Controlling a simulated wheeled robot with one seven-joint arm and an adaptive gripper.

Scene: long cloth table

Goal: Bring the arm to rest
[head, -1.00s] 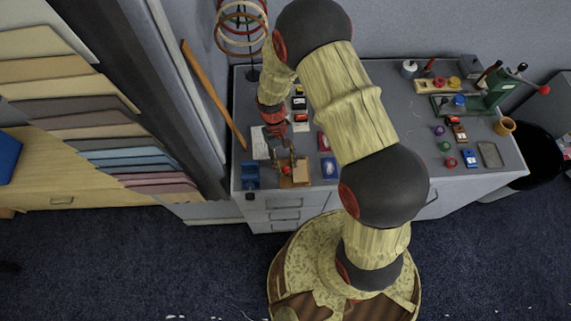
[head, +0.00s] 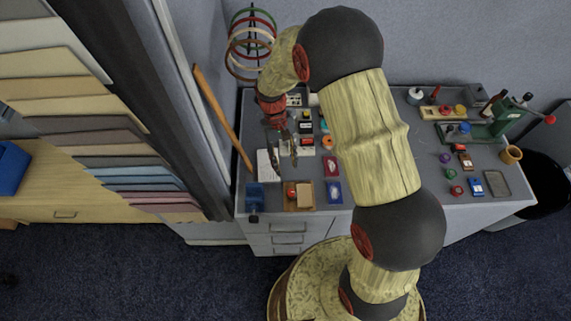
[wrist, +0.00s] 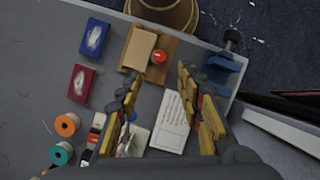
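My arm bends over the left part of the grey table (head: 400,150). My gripper (head: 284,160) points down above the table's left end, beyond a small wooden board (head: 299,208). In the wrist view the two fingers of my gripper (wrist: 158,82) stand well apart with nothing held between them. A white printed card (wrist: 172,122) shows below and between the fingers. The wooden board (wrist: 146,50), with a tan block and a red round piece on it, lies just past the fingertips.
A blue clamp-like piece (head: 255,194) sits at the front left corner. Red (head: 332,167) and blue (head: 334,191) boxes lie right of the board. A ring stand (head: 250,42) rises behind. A green press (head: 497,122) stands far right.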

